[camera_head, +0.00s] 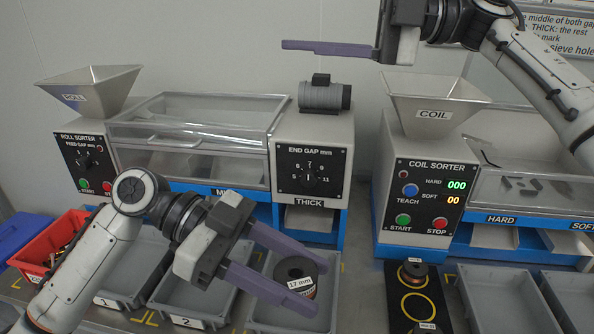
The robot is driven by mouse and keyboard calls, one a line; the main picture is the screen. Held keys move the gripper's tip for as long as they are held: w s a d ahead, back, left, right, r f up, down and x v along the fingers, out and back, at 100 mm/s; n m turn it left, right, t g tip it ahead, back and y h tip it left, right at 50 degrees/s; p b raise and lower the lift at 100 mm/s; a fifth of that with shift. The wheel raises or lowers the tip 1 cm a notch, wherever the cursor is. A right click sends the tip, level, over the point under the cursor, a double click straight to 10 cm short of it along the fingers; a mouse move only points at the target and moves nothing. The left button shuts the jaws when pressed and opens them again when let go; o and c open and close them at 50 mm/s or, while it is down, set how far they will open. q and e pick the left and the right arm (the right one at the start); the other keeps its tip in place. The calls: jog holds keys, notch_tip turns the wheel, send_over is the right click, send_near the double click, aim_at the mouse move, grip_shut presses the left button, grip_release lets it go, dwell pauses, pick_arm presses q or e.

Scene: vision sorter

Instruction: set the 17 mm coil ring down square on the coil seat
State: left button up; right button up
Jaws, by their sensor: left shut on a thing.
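My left gripper (315,286) has purple fingers and is shut on the 17 mm coil ring (293,268), a dark spool with a copper-coloured winding and a white "17 mm" label. The ring is between the fingers, over a grey tray at the front middle. A black plate (438,297) with yellow circle marks lies to the right, apart from the ring. A small coil (413,269) stands at its far end. I cannot tell which mark is the coil seat. My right gripper (285,44) is high above the machines, seen edge-on; its opening does not show.
The coil sorter (436,177) stands behind the plate, and the roll sorter (83,140) at the left. Grey trays (193,321) line the front left; more grey trays (505,300) stand right of the plate. A red bin (35,250) is at far left.

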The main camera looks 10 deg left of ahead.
jog(key=s+a+f+n+g+h, duration=0.1)
jog(key=s+a+f+g+h, duration=0.1)
jog(key=s+a+f+h, duration=0.4)
jog(key=m+t+h, duration=0.2)
jog(key=h, duration=1.1)
send_near(292, 270)
jog(key=x, duration=0.9)
jog(key=shift+f, duration=0.1)
